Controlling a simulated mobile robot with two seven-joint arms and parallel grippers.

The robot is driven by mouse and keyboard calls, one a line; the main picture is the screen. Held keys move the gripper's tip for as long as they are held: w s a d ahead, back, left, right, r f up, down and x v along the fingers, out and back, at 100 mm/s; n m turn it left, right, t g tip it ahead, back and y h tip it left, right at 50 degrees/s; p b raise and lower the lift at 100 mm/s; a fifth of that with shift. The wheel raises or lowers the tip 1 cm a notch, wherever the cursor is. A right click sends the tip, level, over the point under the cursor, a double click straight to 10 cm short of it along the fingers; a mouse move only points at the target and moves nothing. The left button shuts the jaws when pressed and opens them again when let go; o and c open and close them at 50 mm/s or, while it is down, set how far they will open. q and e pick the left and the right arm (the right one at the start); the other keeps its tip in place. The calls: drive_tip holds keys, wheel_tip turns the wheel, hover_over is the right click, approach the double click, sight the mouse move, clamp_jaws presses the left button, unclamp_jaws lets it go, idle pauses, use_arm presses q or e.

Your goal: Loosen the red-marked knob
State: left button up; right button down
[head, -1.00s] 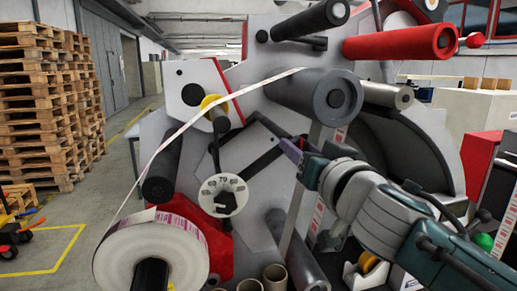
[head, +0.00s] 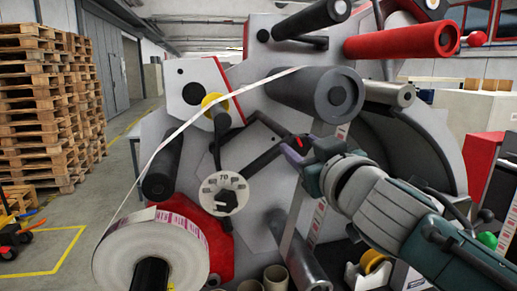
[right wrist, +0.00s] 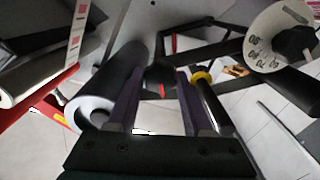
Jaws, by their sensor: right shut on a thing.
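The red-marked knob (head: 299,141) is on the grey machine, right of the numbered white dial; only its small red mark shows clearly in the head view. In the right wrist view the dark knob (right wrist: 160,77) sits between my two purple fingers, with its red mark facing the camera. My right gripper (head: 295,152) reaches it from the lower right and is shut on it; the fingers partly hide the knob. My left gripper is not in view.
A white dial (head: 224,194) with a black pointer is left of the knob. A dark grey roller (head: 310,90) is just above my right gripper. A large label roll (head: 165,255) stands at the lower left, its web running up to the roller.

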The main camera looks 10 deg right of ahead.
drive_tip(key=n, duration=0.5)
drive_tip(key=shift+n+b, duration=0.3)
drive_tip(key=shift+b, duration=0.05)
drive_tip(key=shift+n, duration=2.2)
drive_tip(key=shift+c, duration=1.5)
unclamp_jaws()
